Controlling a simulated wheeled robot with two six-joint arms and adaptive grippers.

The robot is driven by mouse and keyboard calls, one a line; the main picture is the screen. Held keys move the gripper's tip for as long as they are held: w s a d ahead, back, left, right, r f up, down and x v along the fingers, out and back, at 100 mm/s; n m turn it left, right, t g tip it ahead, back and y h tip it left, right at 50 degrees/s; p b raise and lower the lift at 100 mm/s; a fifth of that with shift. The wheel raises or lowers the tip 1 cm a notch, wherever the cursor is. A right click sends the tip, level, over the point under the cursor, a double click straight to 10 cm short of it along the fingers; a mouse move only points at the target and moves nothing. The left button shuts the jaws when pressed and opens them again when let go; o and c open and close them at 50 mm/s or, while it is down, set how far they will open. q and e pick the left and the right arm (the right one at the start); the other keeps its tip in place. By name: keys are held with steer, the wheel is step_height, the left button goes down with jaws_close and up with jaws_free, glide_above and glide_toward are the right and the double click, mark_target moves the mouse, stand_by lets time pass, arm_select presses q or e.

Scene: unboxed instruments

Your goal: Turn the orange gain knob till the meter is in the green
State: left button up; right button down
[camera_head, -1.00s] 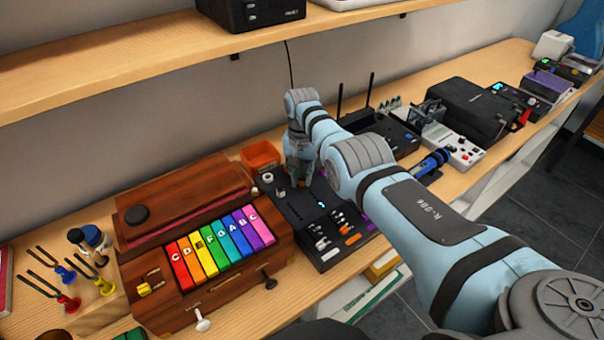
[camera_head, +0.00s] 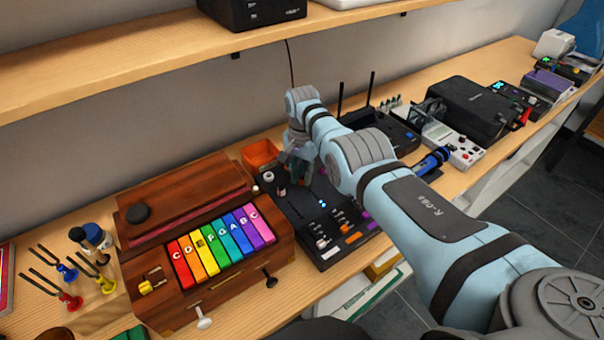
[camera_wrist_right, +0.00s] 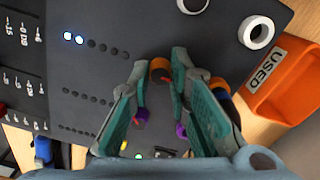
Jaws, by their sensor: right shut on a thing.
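The orange gain knob (camera_wrist_right: 159,69) sits on a dark console (camera_wrist_right: 110,18) and shows in the right wrist view between the fingertips of my right gripper (camera_wrist_right: 160,64). The fingers are shut on it. In the head view, my right gripper (camera_head: 293,176) is down at the back of the console (camera_head: 306,212) and hides the knob. The meter is a row of small lamps (camera_wrist_right: 90,43). Two lamps at one end glow bluish white and the others are dark. The lit lamps also show in the head view (camera_head: 322,203). My left gripper is not in view.
An orange bin (camera_head: 261,154) marked USED stands close behind the console. White round knobs (camera_wrist_right: 258,32) sit near the gripper. A wooden box with rainbow keys (camera_head: 219,246) is to the left. A black device with antennas (camera_head: 385,127) is to the right.

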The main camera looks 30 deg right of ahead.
steer(key=c, duration=1.5)
jaws_free()
steer(key=shift+w+d, duration=0.1)
steer(key=shift+d, duration=0.05)
steer(key=shift+r, duration=0.45)
step_height(320, 180, up, 11)
steer(key=shift+f, duration=0.1)
